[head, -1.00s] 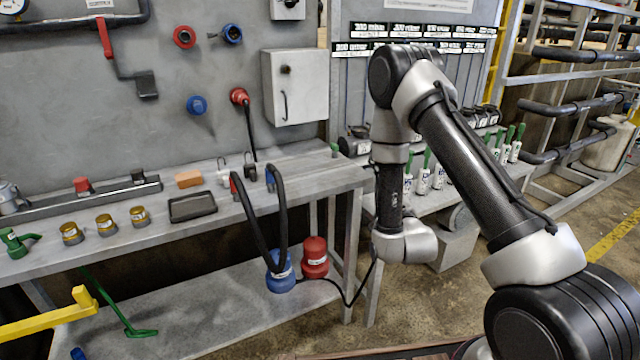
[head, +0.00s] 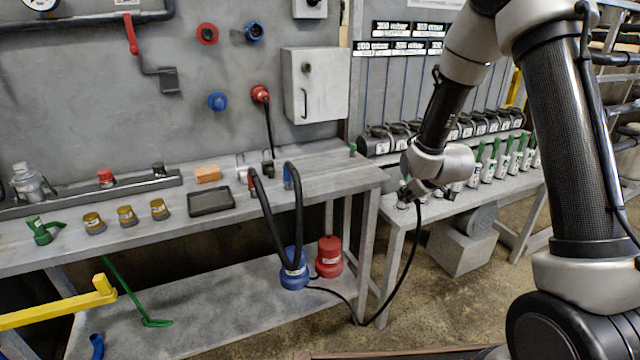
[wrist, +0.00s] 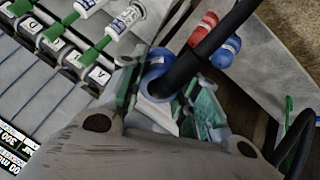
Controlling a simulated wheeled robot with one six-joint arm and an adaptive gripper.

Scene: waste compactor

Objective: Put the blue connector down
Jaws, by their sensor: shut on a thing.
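My gripper (wrist: 165,98), with green finger pads in the wrist view, is shut on the blue connector (wrist: 157,68), a blue ring with a black hose (wrist: 210,40) running from it. In the head view my gripper (head: 408,192) is by the near left corner of the right-hand bench (head: 440,212). I cannot tell whether the connector touches the bench. The connector itself is hardly visible there. The black hose (head: 411,255) hangs from the gripper, loops near the floor and runs toward the blue drum-like base (head: 294,272) on the lower shelf.
A red base (head: 329,258) stands beside the blue one. The left bench (head: 330,180) holds a black tray (head: 211,201), an orange block (head: 208,174) and several brass caps. Several white bottles with green tops (head: 503,160) and black-lidded items (head: 468,126) line the right bench.

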